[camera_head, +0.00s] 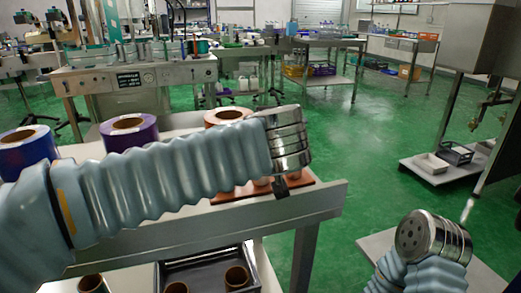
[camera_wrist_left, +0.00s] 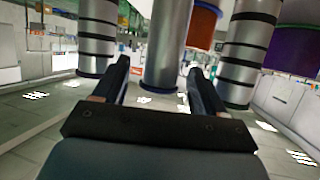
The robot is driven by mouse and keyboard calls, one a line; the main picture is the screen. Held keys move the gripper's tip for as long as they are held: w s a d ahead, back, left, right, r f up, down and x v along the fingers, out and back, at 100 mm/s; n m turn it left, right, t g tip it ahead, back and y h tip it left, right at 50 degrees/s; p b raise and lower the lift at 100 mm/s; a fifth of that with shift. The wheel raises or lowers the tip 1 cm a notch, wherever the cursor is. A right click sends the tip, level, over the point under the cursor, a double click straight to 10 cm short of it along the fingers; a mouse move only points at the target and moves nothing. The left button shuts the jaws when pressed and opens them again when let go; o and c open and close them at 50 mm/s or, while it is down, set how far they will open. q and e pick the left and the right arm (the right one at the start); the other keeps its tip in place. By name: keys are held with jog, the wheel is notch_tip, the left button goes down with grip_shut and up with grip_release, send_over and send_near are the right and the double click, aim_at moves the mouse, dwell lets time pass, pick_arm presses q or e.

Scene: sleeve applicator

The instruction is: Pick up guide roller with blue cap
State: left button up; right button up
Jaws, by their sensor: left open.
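In the left wrist view a smooth silver guide roller (camera_wrist_left: 165,45) stands between the two dark fingers of my left gripper (camera_wrist_left: 160,66). Its end shows a thin blue rim. The gripper is open, and I cannot tell whether either finger touches the roller. A second silver roller (camera_wrist_left: 97,35) with black bands and a blue end is on the left. A third banded roller (camera_wrist_left: 250,45) is on the right. In the head view my left gripper (camera_head: 281,187) shows as a small dark piece below the metal wrist; the arm hides much of the table. My right gripper's fingers are out of frame.
Blue (camera_head: 27,150), purple (camera_head: 128,132) and orange (camera_head: 228,116) rolls stand on the table (camera_head: 315,200) behind my left arm. A black tray (camera_head: 205,270) with brown rolls is on the lower shelf. Green floor (camera_head: 360,140) is open to the right.

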pick_arm(q)
jog(key=x, duration=0.4)
jog(key=shift+p, duration=0.35)
jog(key=shift+a, duration=0.1)
jog(key=c, duration=1.2)
jog(key=shift+o, duration=0.2)
jog(key=shift+r, duration=0.15)
